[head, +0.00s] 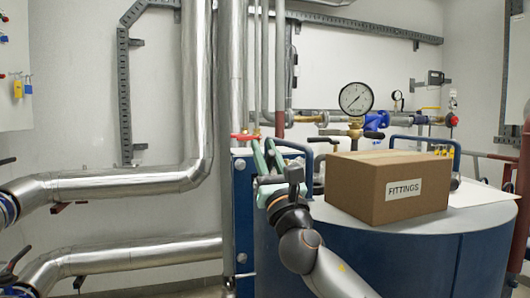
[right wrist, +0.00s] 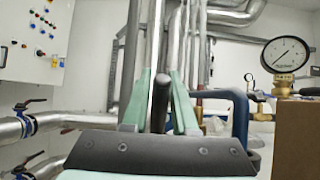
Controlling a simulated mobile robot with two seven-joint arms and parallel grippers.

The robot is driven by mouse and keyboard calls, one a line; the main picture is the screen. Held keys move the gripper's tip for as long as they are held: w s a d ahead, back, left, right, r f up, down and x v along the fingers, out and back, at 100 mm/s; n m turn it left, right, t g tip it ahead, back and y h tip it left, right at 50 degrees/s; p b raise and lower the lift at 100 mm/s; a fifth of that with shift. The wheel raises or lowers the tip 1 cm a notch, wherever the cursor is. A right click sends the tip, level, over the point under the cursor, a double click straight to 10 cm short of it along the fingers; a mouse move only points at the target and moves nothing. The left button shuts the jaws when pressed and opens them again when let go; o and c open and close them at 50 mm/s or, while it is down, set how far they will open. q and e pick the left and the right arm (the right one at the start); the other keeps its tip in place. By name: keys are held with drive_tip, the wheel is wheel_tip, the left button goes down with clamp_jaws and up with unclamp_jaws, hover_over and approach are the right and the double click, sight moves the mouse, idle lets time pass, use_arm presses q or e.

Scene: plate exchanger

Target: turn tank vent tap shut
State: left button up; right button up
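My right gripper (head: 265,150) has pale green fingers and stands at the left edge of the blue tank, left of the cardboard box. The fingers point up and away, with a narrow gap between them. In the right wrist view a dark, round-ended lever (right wrist: 160,98) stands upright between the fingers (right wrist: 160,85). It looks like a tap handle, but its valve body is hidden. I cannot tell whether both fingers press on it. A red handle (head: 243,137) shows just behind the fingertips. My left gripper is not in view.
A cardboard box marked FITTINGS (head: 390,188) stands on the blue tank (head: 400,258). A blue bent pipe (head: 293,147) rises just right of my gripper. A pressure gauge (head: 356,98) stands behind the box. Silver pipes (head: 110,182) run at the left.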

drive_tip(key=o, duration=0.3)
drive_tip(key=shift+s, duration=0.1)
drive_tip(key=v, duration=1.2)
drive_tip(key=shift+s+f, duration=0.1)
drive_tip(key=shift+f, duration=0.1)
